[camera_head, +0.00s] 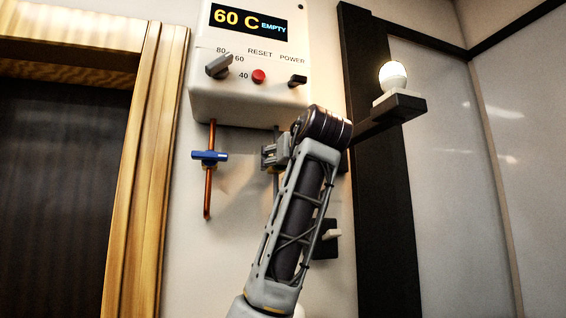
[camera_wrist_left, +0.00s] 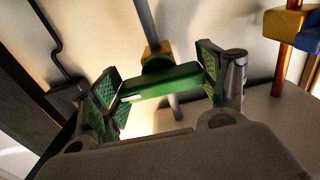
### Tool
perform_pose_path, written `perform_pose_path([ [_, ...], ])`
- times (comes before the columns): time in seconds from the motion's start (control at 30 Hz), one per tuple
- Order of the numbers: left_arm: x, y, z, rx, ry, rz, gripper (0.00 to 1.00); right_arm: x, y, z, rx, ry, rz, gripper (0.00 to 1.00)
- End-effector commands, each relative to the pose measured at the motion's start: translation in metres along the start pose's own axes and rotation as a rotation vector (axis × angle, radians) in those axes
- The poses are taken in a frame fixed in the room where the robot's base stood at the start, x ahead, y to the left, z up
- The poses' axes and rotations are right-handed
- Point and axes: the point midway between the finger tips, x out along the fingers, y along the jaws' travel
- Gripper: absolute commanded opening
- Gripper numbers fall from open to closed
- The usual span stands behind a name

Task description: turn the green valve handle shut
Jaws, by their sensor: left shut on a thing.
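The green valve handle (camera_wrist_left: 160,82) shows in the left wrist view, lying roughly crosswise to a grey pipe (camera_wrist_left: 145,18) with a yellow fitting (camera_wrist_left: 156,52) behind it. My left gripper (camera_wrist_left: 163,88) is shut on the handle, with one green-padded finger at each end of it. In the head view my left gripper (camera_head: 272,156) is at the grey pipe (camera_head: 276,184) under the brewer (camera_head: 250,98). The handle is hidden there by my gripper and arm. My right gripper is not in view.
A blue valve handle (camera_head: 209,156) sits on a copper pipe (camera_head: 207,192) to the left. The brewer's display reads 60 C EMPTY. A white bulb (camera_head: 392,76) stands on a dark bracket (camera_head: 399,108) at right. A white-levered switch (camera_head: 332,234) is low on the wall.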

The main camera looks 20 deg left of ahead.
Motion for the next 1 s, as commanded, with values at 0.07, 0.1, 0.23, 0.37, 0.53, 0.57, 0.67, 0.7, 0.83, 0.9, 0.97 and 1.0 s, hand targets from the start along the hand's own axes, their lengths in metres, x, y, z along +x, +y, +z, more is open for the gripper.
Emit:
perform_pose_path([
  [0.07,0.001,0.001,0.002,0.004,-0.005,0.0,0.51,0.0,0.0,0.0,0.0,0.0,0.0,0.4],
  [0.1,0.001,0.001,0.002,0.004,-0.005,0.0,0.51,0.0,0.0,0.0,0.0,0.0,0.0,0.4],
  [0.23,0.001,0.001,0.002,0.003,-0.004,0.0,0.84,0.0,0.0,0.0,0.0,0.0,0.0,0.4],
  [0.37,0.0,0.001,0.001,0.002,-0.002,0.0,0.96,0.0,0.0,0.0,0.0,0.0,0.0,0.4],
  [0.53,0.0,0.0,0.001,0.001,-0.001,0.0,0.96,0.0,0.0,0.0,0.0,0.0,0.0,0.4],
  [0.57,0.0,0.0,0.001,0.001,-0.001,0.0,0.96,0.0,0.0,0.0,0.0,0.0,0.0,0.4],
  [0.67,0.0,0.0,0.0,0.0,0.0,0.0,0.96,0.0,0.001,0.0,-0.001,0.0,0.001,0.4],
  [0.7,0.0,0.0,0.0,0.0,0.0,0.0,0.96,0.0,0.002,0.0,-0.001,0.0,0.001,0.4],
  [0.83,-0.003,0.0,0.0,0.0,0.001,0.001,0.96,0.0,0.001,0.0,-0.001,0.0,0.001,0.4],
  [0.9,-0.007,0.001,0.0,0.0,0.001,0.001,0.96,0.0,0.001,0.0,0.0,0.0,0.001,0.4],
  [0.97,-0.012,0.001,0.0,0.0,0.002,0.002,0.96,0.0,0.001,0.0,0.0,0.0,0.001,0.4],
  [1.0,-0.015,0.001,0.0,0.0,0.002,0.001,0.96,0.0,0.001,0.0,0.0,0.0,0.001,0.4],
])
